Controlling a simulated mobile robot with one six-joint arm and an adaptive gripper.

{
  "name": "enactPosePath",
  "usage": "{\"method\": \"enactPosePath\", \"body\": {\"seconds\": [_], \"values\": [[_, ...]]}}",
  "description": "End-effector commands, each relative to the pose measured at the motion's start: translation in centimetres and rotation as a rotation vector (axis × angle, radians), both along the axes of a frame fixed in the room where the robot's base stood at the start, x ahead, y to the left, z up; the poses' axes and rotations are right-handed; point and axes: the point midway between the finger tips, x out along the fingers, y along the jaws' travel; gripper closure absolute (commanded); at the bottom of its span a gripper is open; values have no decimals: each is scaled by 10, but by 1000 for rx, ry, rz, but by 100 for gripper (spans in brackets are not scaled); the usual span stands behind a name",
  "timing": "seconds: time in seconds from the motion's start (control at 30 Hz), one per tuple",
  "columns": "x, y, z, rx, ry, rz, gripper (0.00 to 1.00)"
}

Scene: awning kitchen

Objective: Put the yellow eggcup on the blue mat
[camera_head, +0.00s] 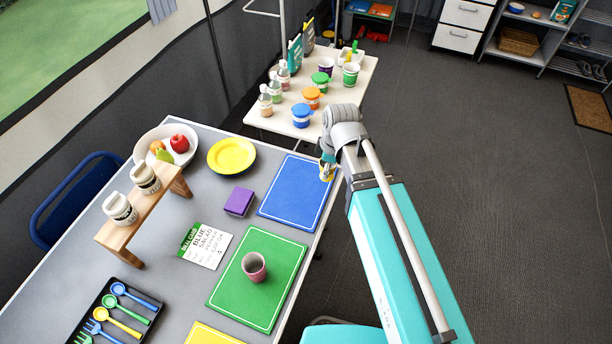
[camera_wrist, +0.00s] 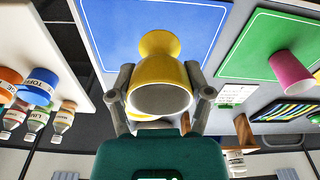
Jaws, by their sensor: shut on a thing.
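The yellow eggcup (camera_wrist: 160,85) is between the two fingers of my gripper (camera_wrist: 160,80) in the wrist view, and the fingers are shut on its sides. In the head view only a small part of the yellow eggcup (camera_head: 327,173) shows below my gripper (camera_head: 328,165), the rest being hidden by my arm. The blue mat (camera_head: 293,192) lies flat on the grey table, with nothing standing on it. The eggcup appears over the mat's far right corner in the head view; its height above it is hard to tell. The blue mat (camera_wrist: 110,30) also shows behind the eggcup in the wrist view.
A green mat (camera_head: 235,285) bears a pink cup (camera_head: 255,268). A purple block (camera_head: 239,202), a yellow plate (camera_head: 232,155) and a recipe card (camera_head: 205,246) lie left of the blue mat. A white side table (camera_head: 345,95) with jars and bottles stands beyond.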

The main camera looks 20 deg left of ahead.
Motion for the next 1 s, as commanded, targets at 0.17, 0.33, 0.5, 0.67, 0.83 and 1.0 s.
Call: {"method": "enactPosePath", "body": {"seconds": [0.17,0.33,0.5,0.67,0.83,1.0], "values": [[-13,-3,4,0,1,18,85],[-28,-6,7,0,2,46,85],[-37,-8,8,0,1,63,85],[-38,-8,8,0,2,67,85],[-38,-8,8,0,2,67,85],[-35,-7,7,0,2,66,85]]}}
